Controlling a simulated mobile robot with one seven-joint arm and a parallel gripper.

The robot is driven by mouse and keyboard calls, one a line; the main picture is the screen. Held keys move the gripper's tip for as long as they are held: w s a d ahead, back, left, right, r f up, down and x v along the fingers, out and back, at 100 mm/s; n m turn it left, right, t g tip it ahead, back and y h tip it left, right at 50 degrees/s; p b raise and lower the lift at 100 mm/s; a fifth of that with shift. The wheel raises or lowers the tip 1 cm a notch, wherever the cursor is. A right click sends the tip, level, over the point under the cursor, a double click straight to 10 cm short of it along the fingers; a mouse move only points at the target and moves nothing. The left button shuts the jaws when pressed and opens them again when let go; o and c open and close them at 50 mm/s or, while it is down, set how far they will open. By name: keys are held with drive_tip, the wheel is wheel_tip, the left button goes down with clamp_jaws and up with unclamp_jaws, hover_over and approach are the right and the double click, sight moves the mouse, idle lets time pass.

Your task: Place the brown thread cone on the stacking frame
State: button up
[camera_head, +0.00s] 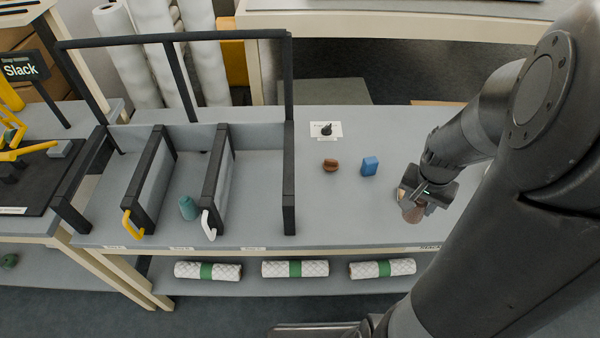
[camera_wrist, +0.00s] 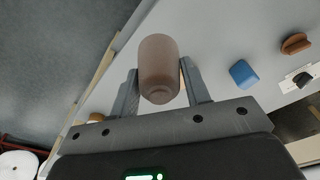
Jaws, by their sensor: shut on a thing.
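The brown thread cone (camera_wrist: 160,66) is between the two fingers of my gripper (camera_wrist: 159,82) in the wrist view. In the head view my gripper (camera_head: 413,203) is shut on the brown cone (camera_head: 414,214) over the right part of the table, near its front edge. I cannot tell whether the cone touches the table top. The stacking frame (camera_head: 290,165) appears to be the dark frame with dividers at the left of the table, well apart from my gripper. A teal cone (camera_head: 188,208) stands in its middle bay.
A blue block (camera_head: 370,166), a brown grooved piece (camera_head: 331,165) and a black knob on a white plate (camera_head: 326,130) are left of my gripper. Wrapped rolls (camera_head: 295,269) lie on the lower shelf. The table's middle front is clear.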

drive_tip(key=r, duration=0.5)
drive_tip(key=shift+w+a, duration=0.15)
drive_tip(key=shift+w, duration=0.25)
drive_tip(key=w+a+r+n, duration=0.3)
drive_tip(key=w+a+n, duration=0.3)
drive_tip(key=w+a, duration=1.8)
drive_tip(key=s+a+f+n+y, duration=0.1)
drive_tip(key=s+a+f+n, duration=0.1)
drive_tip(key=a, duration=1.6)
drive_tip(key=s+a+f+n, duration=0.1)
drive_tip(key=s+a+n, duration=0.1)
drive_tip(key=a, duration=1.6)
wheel_tip(320, 180, down, 12)
drive_tip(key=shift+s+a+r, duration=0.1)
drive_tip(key=shift+s, duration=0.05)
drive_tip(key=shift+f, duration=2.1)
drive_tip(key=shift+f, duration=0.15)
